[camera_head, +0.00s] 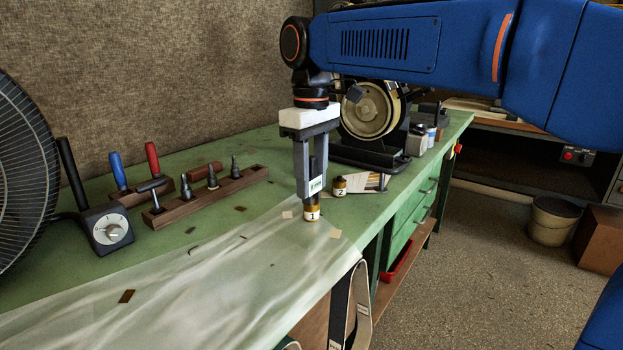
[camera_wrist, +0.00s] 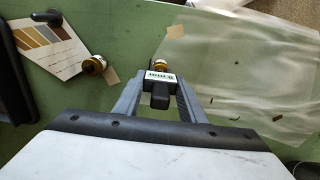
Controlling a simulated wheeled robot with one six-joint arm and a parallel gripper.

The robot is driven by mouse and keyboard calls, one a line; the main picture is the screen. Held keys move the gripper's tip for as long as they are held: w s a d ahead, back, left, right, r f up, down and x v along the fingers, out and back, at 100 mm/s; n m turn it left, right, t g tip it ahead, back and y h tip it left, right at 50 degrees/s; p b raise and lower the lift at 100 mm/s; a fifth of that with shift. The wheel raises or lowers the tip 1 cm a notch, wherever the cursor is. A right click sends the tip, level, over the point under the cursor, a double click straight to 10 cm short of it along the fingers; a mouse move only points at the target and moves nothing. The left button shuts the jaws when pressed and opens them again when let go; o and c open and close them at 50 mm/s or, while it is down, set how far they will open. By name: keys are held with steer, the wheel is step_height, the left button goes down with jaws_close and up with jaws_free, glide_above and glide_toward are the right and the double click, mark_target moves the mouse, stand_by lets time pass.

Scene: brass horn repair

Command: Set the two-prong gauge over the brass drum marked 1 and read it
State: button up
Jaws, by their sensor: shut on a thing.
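The gauge (camera_head: 316,186), a dark tool with a small white and green display, is upright between the fingers of my gripper (camera_head: 312,178), which is shut on it. It also shows in the wrist view (camera_wrist: 161,78); the characters are too small to read surely. The brass drum marked 1 (camera_head: 311,213) stands on the green bench directly under the gauge. In the wrist view only a bit of its gold rim shows beyond the gauge. I cannot tell whether the prongs straddle or touch it. The brass drum marked 2 (camera_head: 340,187) stands behind and right, apart; it also shows in the wrist view (camera_wrist: 94,66).
A colour-striped card (camera_head: 368,183) lies beside drum 2. A translucent sheet (camera_head: 210,270) covers the bench front. A wooden tool rack (camera_head: 225,187), a dial box (camera_head: 108,229) and a fan (camera_head: 22,165) are left. A grinder-like machine (camera_head: 370,115) stands behind. The bench edge is close right.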

mark_target(312, 157)
steer(key=shift+r, duration=2.45)
steer(key=s+a+f+n, duration=0.1)
steer(key=s+f+n, duration=0.1)
steer(key=s+n, duration=1)
steer(key=s+a+f+n, duration=0.1)
steer(key=s+f+n, duration=0.1)
steer(key=s+n, duration=1.1)
steer(key=shift+s+f+n, duration=0.3)
steer(key=shift+s+f, duration=0.1)
steer(key=shift+s, duration=0.2)
steer(key=w+r+m, duration=0.1)
steer(key=w+m, duration=0.7)
steer(key=w+d+r+m, duration=0.1)
steer(key=w+r+m, duration=0.1)
steer(key=w+m, duration=0.6)
steer(key=w+r+m, duration=0.1)
steer(key=w+m, duration=0.7)
steer(key=w, duration=0.1)
steer(key=shift+w+d+r+m, duration=0.1)
steer(key=shift+d+r+m, duration=0.2)
steer(key=shift+r, duration=0.05)
steer(key=shift+w+d+m, duration=0.2)
steer(key=shift+w+m, duration=0.3)
